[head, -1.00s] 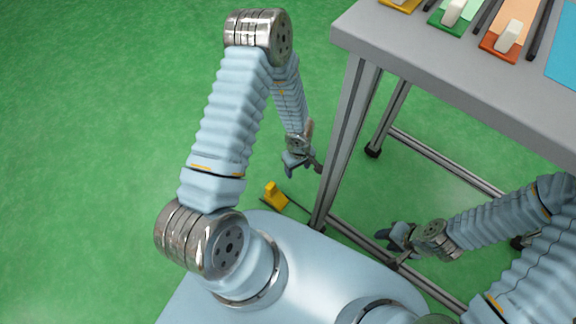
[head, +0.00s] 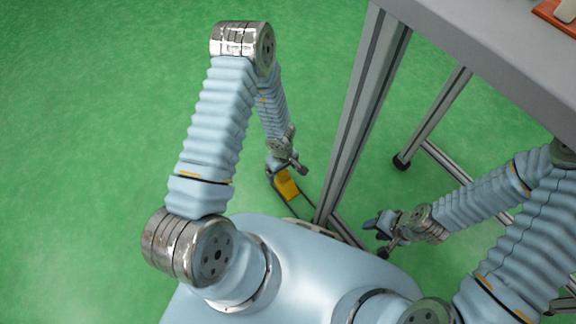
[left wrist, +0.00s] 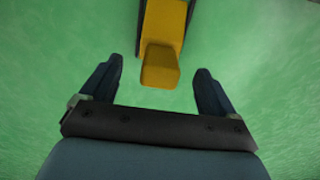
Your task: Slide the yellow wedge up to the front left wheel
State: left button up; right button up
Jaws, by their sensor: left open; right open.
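The yellow wedge (head: 287,185) lies on the green floor, left of the table's near leg, with a dark strip along its side. In the left wrist view the wedge (left wrist: 163,40) has a raised block facing me. My left gripper (head: 286,168) is open above the wedge and partly covers it. In the left wrist view its two fingers (left wrist: 155,85) stand either side of the block's near end, with gaps on both sides. My right gripper (head: 377,230) is open and empty, low beside the table frame. No wheel is clear at the foot of the near leg.
The grey table (head: 480,50) stands on metal legs at the right. Its near leg (head: 362,120) is close to my left gripper. A dark foot (head: 401,161) shows under a farther leg. Open green floor lies to the left.

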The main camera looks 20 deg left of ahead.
aim_at(287, 183)
pick_arm(q)
notch_tip(287, 183, down, 6)
jog(key=shift+r+b, duration=0.2)
jog(key=shift+b, duration=1.05)
pick_arm(e)
notch_tip(287, 183, down, 4)
jog(key=shift+a+r, duration=0.1)
jog(key=shift+r, duration=0.1)
